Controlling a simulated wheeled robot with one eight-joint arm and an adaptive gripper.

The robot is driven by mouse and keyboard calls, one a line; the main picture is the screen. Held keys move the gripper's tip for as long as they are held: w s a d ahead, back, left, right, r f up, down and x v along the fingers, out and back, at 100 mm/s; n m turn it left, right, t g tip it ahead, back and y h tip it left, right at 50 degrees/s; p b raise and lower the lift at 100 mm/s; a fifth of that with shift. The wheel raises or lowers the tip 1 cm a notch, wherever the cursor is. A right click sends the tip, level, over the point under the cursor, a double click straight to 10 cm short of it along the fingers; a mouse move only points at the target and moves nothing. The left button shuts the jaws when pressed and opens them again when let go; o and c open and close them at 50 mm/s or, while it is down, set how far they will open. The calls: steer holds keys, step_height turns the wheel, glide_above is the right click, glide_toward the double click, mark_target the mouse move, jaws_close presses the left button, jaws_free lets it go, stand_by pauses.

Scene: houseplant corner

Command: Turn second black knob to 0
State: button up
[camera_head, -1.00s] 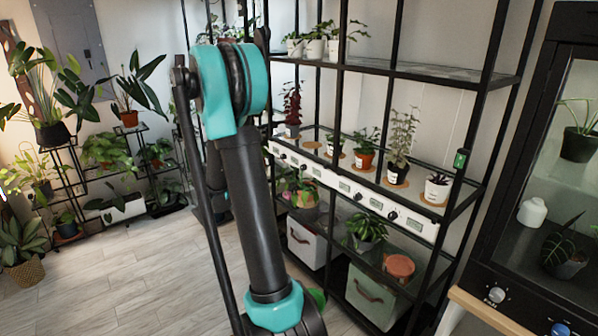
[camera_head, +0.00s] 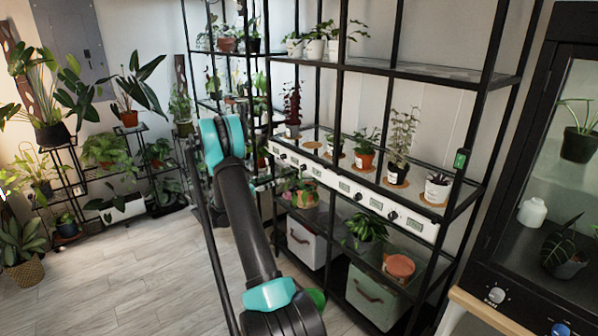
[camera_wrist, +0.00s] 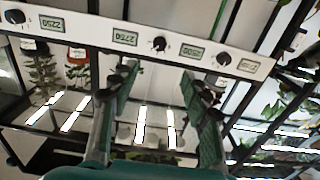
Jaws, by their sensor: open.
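The white control panel (camera_head: 330,179) runs along the front of the shelf, with several displays. A black knob (camera_head: 358,197) and another black knob (camera_head: 392,215) show on its right half. In the wrist view the panel (camera_wrist: 90,29) crosses the top, seen upside down. One black knob (camera_wrist: 159,43) sits between two displays, and another black knob (camera_wrist: 14,16) is at the far left. I cannot tell which is the second. My gripper (camera_wrist: 160,88) is open and empty, its fingertips apart from the panel, below the middle knob in the picture.
Potted plants stand on the glass shelf (camera_head: 448,206) above the panel. A dark cabinet (camera_head: 490,250) stands at the right. The wooden floor (camera_head: 120,285) at the left is open.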

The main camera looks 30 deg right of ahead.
mark_target(301, 169)
steer(key=d, duration=1)
steer(key=w+d, duration=0.1)
steer(key=d, duration=0.5)
steer(key=shift+w, duration=0.1)
jaws_close()
